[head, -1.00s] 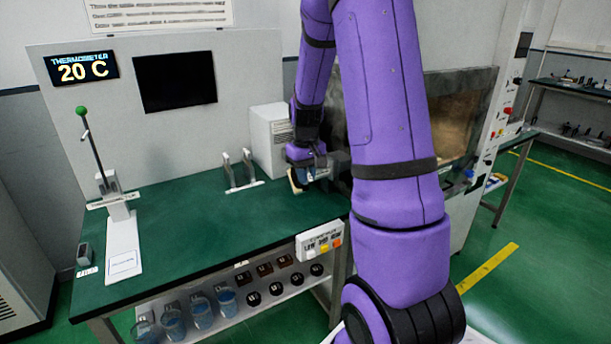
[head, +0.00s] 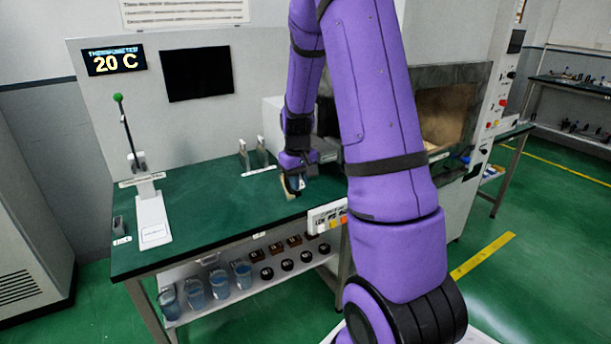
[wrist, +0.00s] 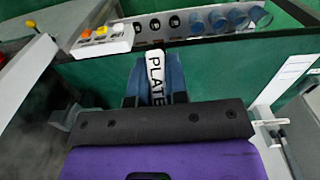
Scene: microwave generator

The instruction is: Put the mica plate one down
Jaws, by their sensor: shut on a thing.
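My gripper (head: 292,182) is above the green tabletop (head: 215,215), toward the table's right part. In the wrist view the gripper (wrist: 156,80) is shut on the mica plate one (wrist: 155,68), a pale piece with "PLATE" in dark letters along it, seen between the blue fingers. In the head view the plate (head: 288,189) shows as a tan edge just under the fingers, tilted and close to the tabletop. I cannot tell whether it touches the table.
A metal holder with two uprights (head: 252,157) stands behind the gripper. A stand with a green-tipped lever (head: 150,200) is at the left. A button box (head: 327,217) is at the front edge. Blue beakers (head: 219,284) sit on the shelf below. The table's middle is clear.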

